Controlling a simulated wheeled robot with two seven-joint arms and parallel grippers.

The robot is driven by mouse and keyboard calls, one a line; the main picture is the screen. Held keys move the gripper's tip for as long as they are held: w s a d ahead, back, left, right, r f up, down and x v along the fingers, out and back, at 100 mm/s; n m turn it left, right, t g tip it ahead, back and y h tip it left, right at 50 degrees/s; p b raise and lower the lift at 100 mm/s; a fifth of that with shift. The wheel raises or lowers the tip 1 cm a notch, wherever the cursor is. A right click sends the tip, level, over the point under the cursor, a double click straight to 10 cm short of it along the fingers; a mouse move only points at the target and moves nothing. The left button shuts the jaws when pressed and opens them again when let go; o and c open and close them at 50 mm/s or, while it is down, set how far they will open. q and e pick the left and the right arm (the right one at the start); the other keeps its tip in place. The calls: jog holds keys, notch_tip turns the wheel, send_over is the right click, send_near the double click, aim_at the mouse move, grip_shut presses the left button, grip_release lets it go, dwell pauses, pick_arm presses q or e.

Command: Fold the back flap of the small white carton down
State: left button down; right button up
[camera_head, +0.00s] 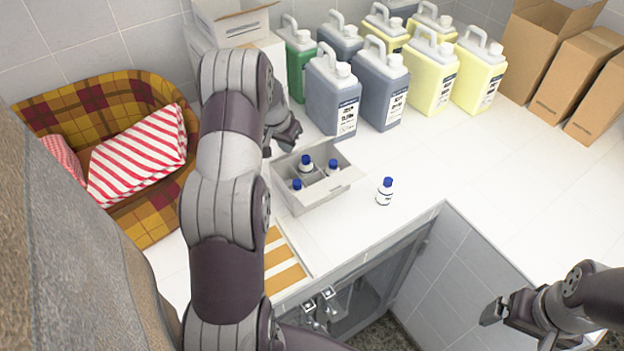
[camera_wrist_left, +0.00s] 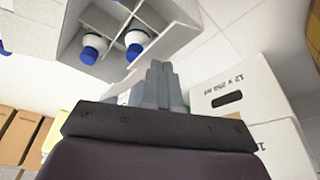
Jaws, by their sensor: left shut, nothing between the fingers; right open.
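The small white carton (camera_head: 292,205) stands on the white counter with its top open. It holds blue-capped white bottles (camera_head: 306,163), and grey dividers show between them. A flap leans outward on its right front side. In the left wrist view the back flap (camera_wrist_left: 172,42) sticks outward from the carton, close to my fingertips; I cannot tell whether they touch. My left gripper (camera_head: 290,133) is shut and empty just behind the carton; its fingers also show in the left wrist view (camera_wrist_left: 160,80). My right gripper (camera_head: 492,312) is open and empty at the lower right, far from the carton.
A loose blue-capped bottle (camera_head: 384,192) stands right of the carton. Several jugs (camera_head: 333,95) and brown boxes (camera_head: 560,75) line the back. A larger white carton (camera_wrist_left: 235,95) stands behind my left gripper. A plaid basket (camera_head: 150,215) is at left. The counter's right middle is clear.

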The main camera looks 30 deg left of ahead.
pick_arm(q)
jog(key=shift+f+b, duration=1.2)
jog(key=shift+f, duration=0.2)
jog(key=shift+a, duration=0.1)
jog(key=shift+r, duration=0.15)
notch_tip(320, 180, up, 8)
jog(key=p, duration=0.5)
jog(key=shift+w, duration=0.1)
